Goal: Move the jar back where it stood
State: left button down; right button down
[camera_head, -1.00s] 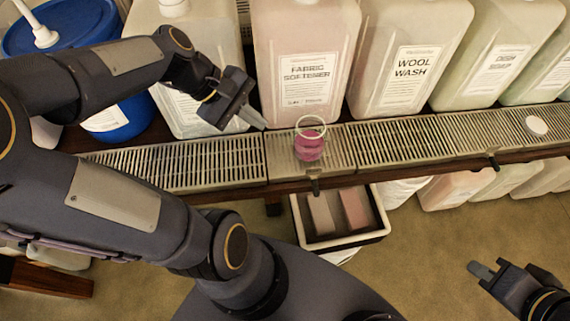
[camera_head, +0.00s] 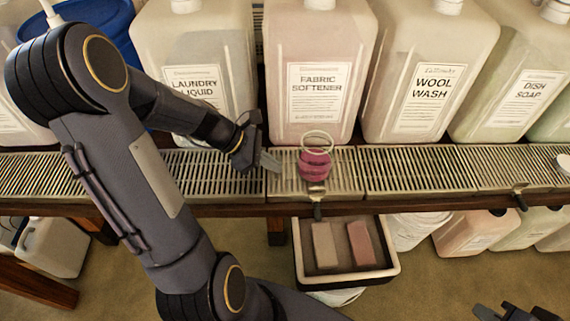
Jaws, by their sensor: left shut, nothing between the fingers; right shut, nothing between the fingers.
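The jar (camera_head: 315,168) is a small clear glass holding pink liquid. It stands upright on the metal drip grate (camera_head: 345,172), in front of the fabric softener container (camera_head: 316,75). My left gripper (camera_head: 270,161) is shut and empty, just left of the jar at about grate height, with a small gap between them. My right gripper (camera_head: 492,311) is at the bottom right edge, partly cut off, shut and empty, far from the jar.
Large containers line the back of the shelf: laundry liquid (camera_head: 195,70), wool wash (camera_head: 425,75) and dish soap (camera_head: 515,80). A bin with two blocks (camera_head: 394,268) sits below the shelf edge. A white round item (camera_head: 564,165) lies on the grate at far right.

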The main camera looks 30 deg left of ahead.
aim_at(301, 147)
pick_arm(q)
jog(key=shift+w+d+r, duration=0.1)
jog(key=shift+w+d, duration=0.3)
jog(key=shift+d, duration=0.3)
jog(key=shift+w+d+r, duration=0.1)
jog(key=shift+w+d, duration=0.3)
jog(key=shift+d, duration=0.3)
pick_arm(e)
jog(key=shift+r, duration=0.1)
